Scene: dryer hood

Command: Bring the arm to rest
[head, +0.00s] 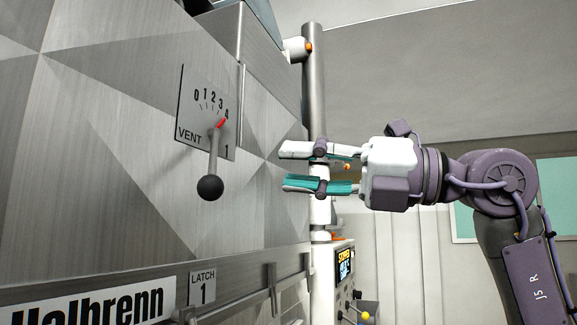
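My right gripper (296,167) is in the head view, right of centre, pointing left toward the metal hood panel. Its two fingers, with teal pads, are apart with nothing between them. The vent lever (213,165) with a black ball knob (210,188) hangs down on the vent dial plate (205,125). My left gripper does not show.
The brushed metal hood (90,130) fills the left side, with a rail and a "Latch 1" label (202,287) along its lower edge. A vertical pipe (314,90) stands behind the gripper. A control panel with a lit display (345,262) is below it.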

